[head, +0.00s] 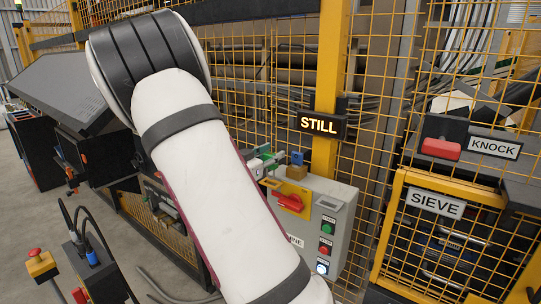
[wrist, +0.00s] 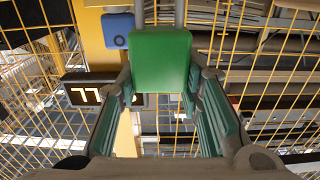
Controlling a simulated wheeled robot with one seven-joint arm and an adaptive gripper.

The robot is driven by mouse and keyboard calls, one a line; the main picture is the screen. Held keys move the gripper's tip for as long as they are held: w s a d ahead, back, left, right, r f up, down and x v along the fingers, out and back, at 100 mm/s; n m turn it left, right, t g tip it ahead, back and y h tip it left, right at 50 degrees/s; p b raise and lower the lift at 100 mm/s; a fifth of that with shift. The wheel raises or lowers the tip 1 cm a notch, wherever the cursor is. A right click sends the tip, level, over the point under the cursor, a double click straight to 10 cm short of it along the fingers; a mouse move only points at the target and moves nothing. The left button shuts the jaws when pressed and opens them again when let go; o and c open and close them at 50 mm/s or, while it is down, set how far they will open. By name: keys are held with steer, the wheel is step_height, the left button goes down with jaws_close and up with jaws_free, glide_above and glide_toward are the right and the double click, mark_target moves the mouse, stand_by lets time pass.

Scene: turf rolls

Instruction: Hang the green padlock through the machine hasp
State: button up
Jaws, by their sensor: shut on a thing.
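The green padlock (wrist: 161,60) fills the upper middle of the wrist view, its body facing me and its grey shackle legs running up out of the picture. My gripper (wrist: 160,82) is shut on it, one finger at each side. In the head view my gripper (head: 264,164) shows small beyond my white arm, just above the grey machine box (head: 338,222). This box has a red handle (head: 290,203) on a yellow plate. I cannot make out the hasp clearly, and my arm hides part of the box's left side.
A blue padlock (head: 297,158) is by the yellow post (head: 327,90), right of my gripper; it also shows in the wrist view (wrist: 117,29). A lit STILL sign (head: 321,124) is on the post. Yellow mesh fencing stands behind. The SIEVE cage (head: 437,204) is at right.

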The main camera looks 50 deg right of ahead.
mark_target(270, 170)
steer(key=shift+f+b, duration=0.9)
steer(key=shift+f, duration=1.6)
steer(key=o, duration=1.3)
steer(key=a, duration=0.8)
steer(key=s+a, duration=0.1)
steer(key=a, duration=0.3)
steer(key=shift+w, duration=0.1)
